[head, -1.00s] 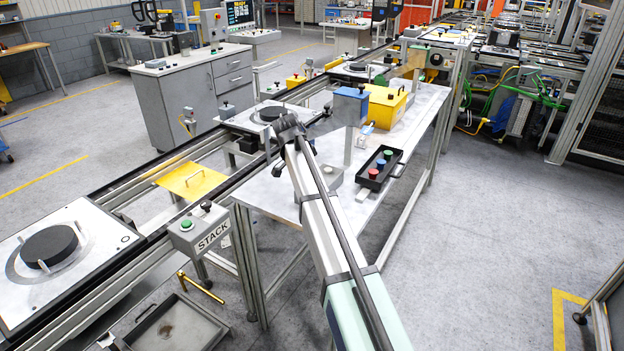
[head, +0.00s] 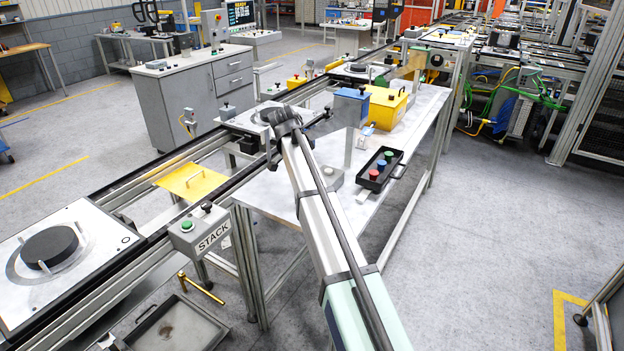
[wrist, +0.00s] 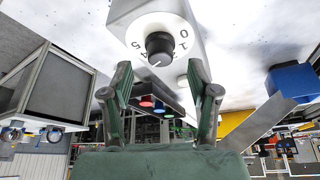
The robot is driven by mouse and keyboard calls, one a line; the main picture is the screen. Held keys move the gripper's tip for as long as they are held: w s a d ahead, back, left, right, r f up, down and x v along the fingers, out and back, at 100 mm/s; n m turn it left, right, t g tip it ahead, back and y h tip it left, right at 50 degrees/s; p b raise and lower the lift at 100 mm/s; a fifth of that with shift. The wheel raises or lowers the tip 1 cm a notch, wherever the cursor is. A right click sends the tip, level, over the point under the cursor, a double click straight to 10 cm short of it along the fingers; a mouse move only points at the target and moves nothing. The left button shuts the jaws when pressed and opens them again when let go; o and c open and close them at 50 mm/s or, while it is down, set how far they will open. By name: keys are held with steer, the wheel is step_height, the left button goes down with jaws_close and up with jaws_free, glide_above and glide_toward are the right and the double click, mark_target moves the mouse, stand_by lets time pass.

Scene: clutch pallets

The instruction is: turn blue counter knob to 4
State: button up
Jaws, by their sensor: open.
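A pale grey counter box with a white round dial (wrist: 134,30) fills the top middle of the wrist view. A black knob (wrist: 160,46) stands at the dial's centre, with printed digits around it; I cannot tell surely which digit it points to. No blue shows on this box. My gripper (wrist: 162,82) is open and empty. Its two green-grey fingers reach toward the box, to either side below the knob in the picture, apart from it. In the head view my gripper (head: 290,150) is over the table, and a grey box (head: 333,176) is partly hidden behind my arm.
A black tray (head: 366,184) with red, blue and green pieces lies right of the grey box. The conveyor rail runs along the table's left. Floor right of the table is clear.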

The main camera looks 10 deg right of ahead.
steer(key=v, duration=0.8)
steer(key=shift+a+r, duration=0.25)
steer(key=shift+r, duration=0.1)
steer(key=shift+s, duration=0.1)
